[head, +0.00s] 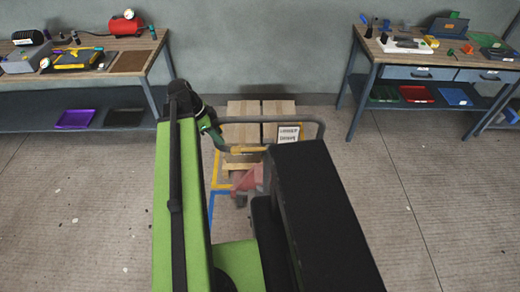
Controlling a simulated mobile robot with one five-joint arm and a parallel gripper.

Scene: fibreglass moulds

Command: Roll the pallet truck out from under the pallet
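A wooden pallet (241,167) lies on the floor near the back wall, with boxes or boards (243,131) on it. The red body of the pallet truck (247,181) shows low in front of the pallet, partly hidden behind my arm. A bent grey bar (310,122) crosses above the pallet; I cannot tell surely whether it is the truck's handle. My gripper (213,133) is at the end of my green and black arm, close to the left end of this bar. I cannot tell whether it touches the bar or how its fingers stand.
A workbench (135,61) with tools stands at the left, another (358,37) at the right. A white sign (288,133) stands beside the boxes. The floor (400,200) is mostly clear right and left.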

